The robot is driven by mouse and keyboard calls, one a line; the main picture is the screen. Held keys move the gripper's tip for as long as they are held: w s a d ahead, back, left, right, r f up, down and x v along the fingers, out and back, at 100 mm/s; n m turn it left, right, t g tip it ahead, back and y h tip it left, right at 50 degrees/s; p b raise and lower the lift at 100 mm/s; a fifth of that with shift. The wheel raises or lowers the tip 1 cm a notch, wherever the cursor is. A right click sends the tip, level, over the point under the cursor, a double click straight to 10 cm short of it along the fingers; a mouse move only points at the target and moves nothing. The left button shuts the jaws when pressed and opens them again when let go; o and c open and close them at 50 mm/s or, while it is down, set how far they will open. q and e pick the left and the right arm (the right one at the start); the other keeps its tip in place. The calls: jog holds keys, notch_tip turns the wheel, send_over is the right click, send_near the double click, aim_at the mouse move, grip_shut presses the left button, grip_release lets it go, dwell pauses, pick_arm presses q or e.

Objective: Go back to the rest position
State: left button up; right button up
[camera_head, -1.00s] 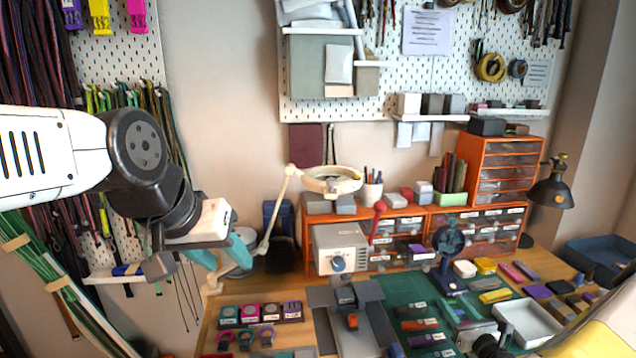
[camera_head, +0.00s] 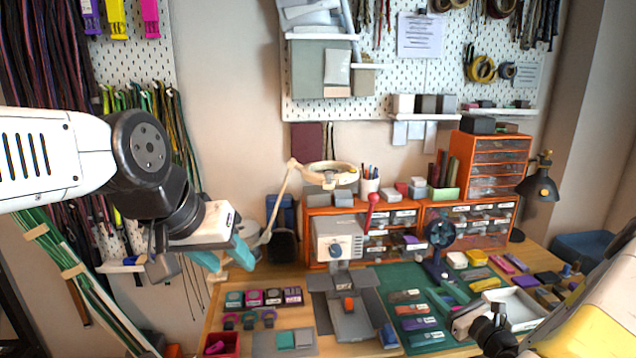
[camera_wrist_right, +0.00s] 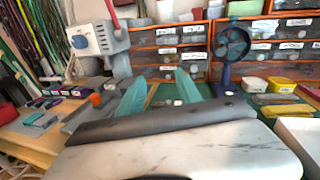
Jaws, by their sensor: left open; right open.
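My left gripper (camera_head: 228,264) has teal fingers that stand apart with nothing between them. It is in the air left of the bench, in front of the hanging cords. My right gripper (camera_wrist_right: 160,84) is open and empty; its two teal fingers point toward the bench in the right wrist view. In the head view its arm comes in from the lower right, over the bench near the green mat (camera_head: 392,275). The grey braiding stand (camera_head: 352,318) with an orange part is at the bench middle, clear of both grippers.
The white tray (camera_head: 522,312) lies close to my right wrist. A blue fan (camera_head: 440,236) and orange drawers (camera_head: 492,165) stand behind. A magnifier lamp (camera_head: 330,174) rises near the left arm. A red bin (camera_head: 222,345) is at the front left.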

jog(key=s+a+r+n+g+y, duration=0.2)
jog(key=s+a+r+n+g, duration=0.1)
jog(key=a+r+n+g, duration=0.25)
jog(key=s+a+r+n+g+y, duration=0.25)
jog(key=a+r+n, duration=0.25)
jog(key=a+n, duration=0.3)
jog(key=s+a+r+n+g+y, duration=0.1)
jog(key=s+a+r+n+g, duration=0.4)
jog(key=a, duration=0.3)
jog(key=s+d+r+n+t+h, duration=0.2)
jog(key=s+r+n+h, duration=0.8)
jog(key=s+r+n, duration=0.2)
jog(key=shift+s+d+r, duration=0.2)
jog(key=shift+s+d, duration=0.05)
jog(key=shift+s, duration=0.2)
